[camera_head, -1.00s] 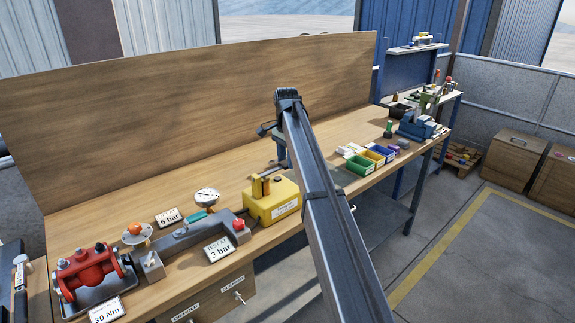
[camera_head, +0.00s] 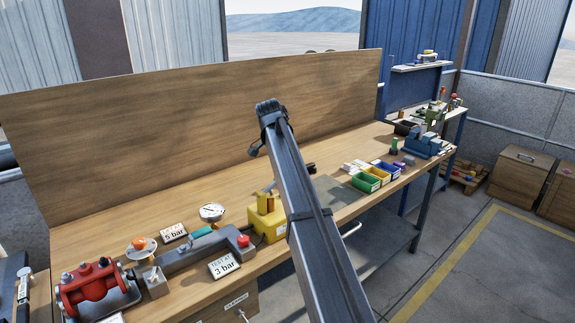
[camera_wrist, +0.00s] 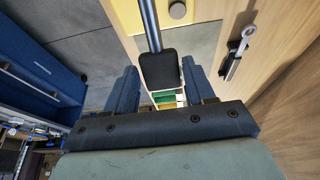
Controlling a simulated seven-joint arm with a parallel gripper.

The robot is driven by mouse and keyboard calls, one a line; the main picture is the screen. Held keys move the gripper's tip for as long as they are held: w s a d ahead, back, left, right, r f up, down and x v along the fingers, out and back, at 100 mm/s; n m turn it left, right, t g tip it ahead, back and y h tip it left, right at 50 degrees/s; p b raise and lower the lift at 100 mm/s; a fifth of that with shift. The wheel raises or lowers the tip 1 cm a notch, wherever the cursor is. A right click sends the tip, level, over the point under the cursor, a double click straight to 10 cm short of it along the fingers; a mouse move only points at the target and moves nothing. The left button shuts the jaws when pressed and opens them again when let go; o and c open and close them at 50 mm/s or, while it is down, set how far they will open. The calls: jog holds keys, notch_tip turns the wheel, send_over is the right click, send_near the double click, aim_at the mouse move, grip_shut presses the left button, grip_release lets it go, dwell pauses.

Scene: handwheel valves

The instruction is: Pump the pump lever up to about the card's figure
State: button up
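The yellow pump body (camera_head: 265,219) stands on the bench, partly behind my arm in the head view. In the wrist view, a steel lever rod (camera_wrist: 150,25) ends in a black grip (camera_wrist: 158,70). The grip lies between the two blue fingers of my gripper (camera_wrist: 159,80), which stand apart with narrow gaps beside it. My gripper is hidden behind my arm in the head view. A card (camera_head: 222,266) reads "TEST AT 3 bar"; another card (camera_head: 173,232) appears to read "5 bar".
A red valve (camera_head: 90,285) and a grey block with a red knob (camera_head: 242,241) are on the bench at left. Coloured bins (camera_head: 375,178) and a blue vise (camera_head: 425,146) are at right. A wooden backboard (camera_head: 200,130) rises behind the bench.

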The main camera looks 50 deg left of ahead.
jog(key=shift+o, duration=1.3)
jog(key=shift+r, duration=3.55)
